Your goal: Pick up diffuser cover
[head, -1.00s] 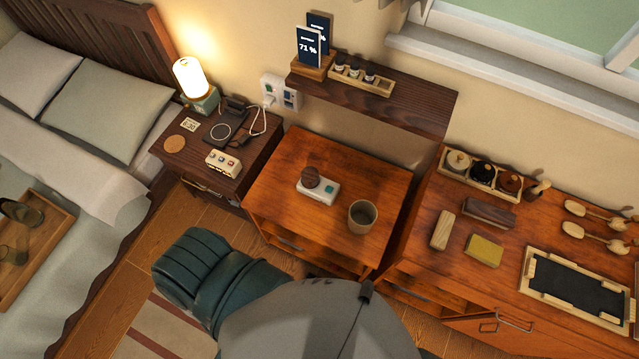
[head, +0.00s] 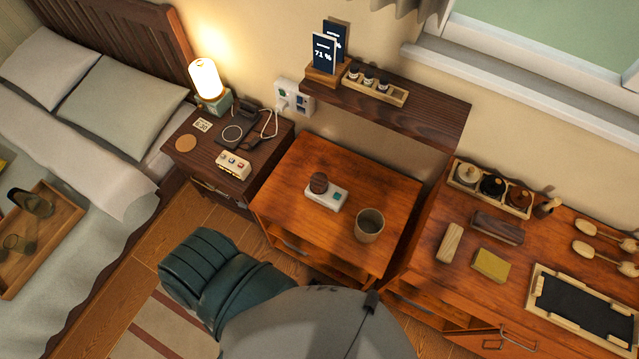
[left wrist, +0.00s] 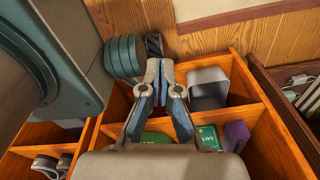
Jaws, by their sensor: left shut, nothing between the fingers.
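On the middle wooden cabinet (head: 290,190) in the head view stands a small white device (head: 333,196) with a dark brown rounded piece (head: 318,182) on it. A grey-beige open cup-shaped piece (head: 369,225) stands to its right. I cannot tell which of these is the diffuser cover. My left gripper (left wrist: 160,66) shows in the left wrist view, shut and empty, over an orange wooden compartment unit. In the head view only my left arm shows at the bottom; its fingers are hidden. My right gripper is not in view.
The compartments hold a grey box (left wrist: 208,88), a green card (left wrist: 207,138) and a purple block (left wrist: 236,135). A dark wall shelf (head: 425,115) overhangs the back of the middle cabinet. A nightstand with a lit lamp (head: 206,80) stands left; a cabinet with a black-centred tray (head: 583,304) stands right.

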